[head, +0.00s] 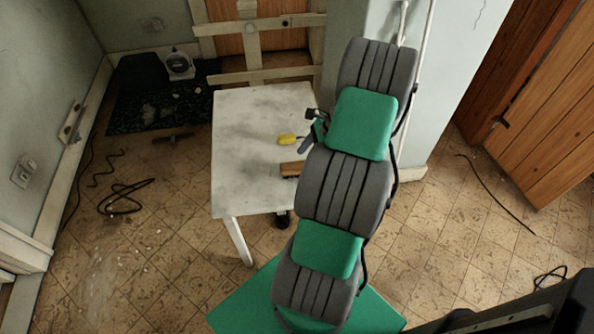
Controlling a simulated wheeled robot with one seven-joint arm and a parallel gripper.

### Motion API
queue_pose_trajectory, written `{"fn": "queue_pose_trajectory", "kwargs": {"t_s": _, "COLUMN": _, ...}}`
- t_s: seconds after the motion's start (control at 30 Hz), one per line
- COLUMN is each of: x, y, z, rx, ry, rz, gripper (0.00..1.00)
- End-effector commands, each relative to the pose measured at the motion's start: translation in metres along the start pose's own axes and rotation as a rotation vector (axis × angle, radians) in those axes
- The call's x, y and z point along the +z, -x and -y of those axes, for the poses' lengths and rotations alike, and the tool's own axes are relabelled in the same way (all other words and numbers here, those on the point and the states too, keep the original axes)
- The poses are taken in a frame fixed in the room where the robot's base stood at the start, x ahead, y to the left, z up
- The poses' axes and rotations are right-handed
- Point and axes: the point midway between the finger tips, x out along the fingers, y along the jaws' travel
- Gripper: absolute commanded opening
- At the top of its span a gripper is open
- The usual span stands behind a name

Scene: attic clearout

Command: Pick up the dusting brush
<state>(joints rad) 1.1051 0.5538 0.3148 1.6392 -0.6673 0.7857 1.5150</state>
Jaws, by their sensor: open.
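A brown wooden piece (291,169), which looks like the dusting brush, lies on the white table (240,150) near its right side. My arm hides its right end, and no bristles can be made out clearly. My gripper (306,143) is over the right part of the table, just above the wooden piece in the picture and close to a yellow object (287,140). Only a grey finger and some dark parts show beside the arm. The gripper is open, with nothing seen in it.
The left half of the table is bare. A dark mat (130,113) with a black box (142,72) and a small white device (179,65) lies at the back left. A dark bar (173,137) and loose cables (125,200) lie on the floor. A wall column stands right of the table.

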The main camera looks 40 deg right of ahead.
Motion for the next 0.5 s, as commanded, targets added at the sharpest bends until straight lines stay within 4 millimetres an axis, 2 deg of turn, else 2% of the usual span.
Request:
{"fn": "queue_pose_trajectory", "kwargs": {"t_s": 0.3, "x": 0.000, "y": -0.050, "z": 0.005, "rx": 0.004, "ry": 0.004, "rz": 0.000, "gripper": 0.67}}
{"fn": "queue_pose_trajectory", "kwargs": {"t_s": 0.5, "x": -0.001, "y": -0.054, "z": 0.006, "rx": 0.000, "ry": 0.003, "rz": -0.003, "gripper": 0.67}}
